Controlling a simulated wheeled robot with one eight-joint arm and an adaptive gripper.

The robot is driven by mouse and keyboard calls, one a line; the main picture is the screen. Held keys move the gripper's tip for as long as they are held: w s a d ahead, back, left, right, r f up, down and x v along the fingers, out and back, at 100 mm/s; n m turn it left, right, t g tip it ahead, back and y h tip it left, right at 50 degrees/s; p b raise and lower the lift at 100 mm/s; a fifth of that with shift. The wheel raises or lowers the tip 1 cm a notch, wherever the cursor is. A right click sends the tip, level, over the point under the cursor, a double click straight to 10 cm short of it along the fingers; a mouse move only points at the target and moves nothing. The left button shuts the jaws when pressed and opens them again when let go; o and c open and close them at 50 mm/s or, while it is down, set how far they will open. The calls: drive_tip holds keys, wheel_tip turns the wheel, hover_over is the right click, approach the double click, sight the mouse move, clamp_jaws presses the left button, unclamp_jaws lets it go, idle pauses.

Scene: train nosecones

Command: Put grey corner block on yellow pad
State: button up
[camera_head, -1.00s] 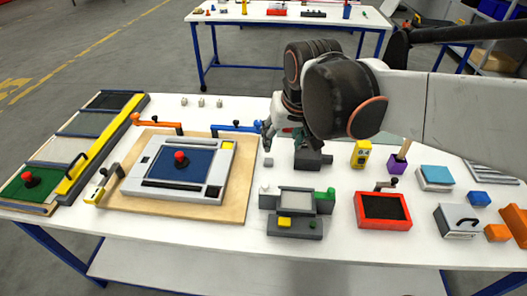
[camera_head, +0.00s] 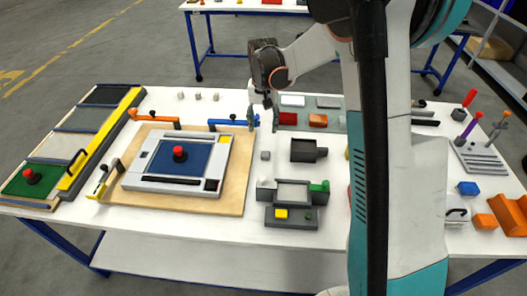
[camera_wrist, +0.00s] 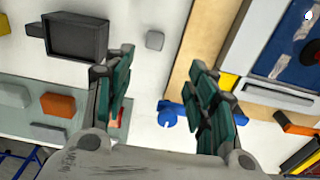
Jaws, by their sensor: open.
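A small light grey block (camera_head: 265,155) stands alone on the white table, left of a dark grey open box. It also shows in the wrist view (camera_wrist: 155,40), ahead of the fingers and apart from them. A small yellow pad (camera_head: 281,214) lies on the dark grey front part of a fixture (camera_head: 291,224). A grey piece (camera_head: 266,190) sits at that fixture's left corner. I cannot tell for sure which grey piece is the corner block. My gripper (camera_head: 263,117) is above the table behind the lone block. In the wrist view its fingers (camera_wrist: 159,62) are apart and empty.
The dark grey box (camera_head: 308,151) stands right of the block. A blue handle (camera_head: 232,122) lies near my gripper. A wooden board (camera_head: 236,195) carries a panel with a red knob (camera_head: 179,153). A green block (camera_head: 319,187) is on the fixture. My arm hides part of the table's right side.

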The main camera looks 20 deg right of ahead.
drive_tip(key=b, duration=0.2)
hover_over(265, 155)
drive_tip(key=f, duration=0.9)
drive_tip(key=shift+w+a, duration=0.25)
drive_tip(key=shift+s+d+f+b, duration=0.15)
drive_tip(key=shift+f+b, duration=0.35)
drive_tip(key=shift+f, duration=0.85)
drive_tip(key=shift+s+d+f+b, duration=0.15)
drive_tip(key=shift+f+b, duration=0.35)
drive_tip(key=shift+f, duration=0.8)
drive_tip(key=shift+w, duration=0.1)
drive_tip(key=c, duration=1.1)
drive_tip(key=shift+r, duration=0.15)
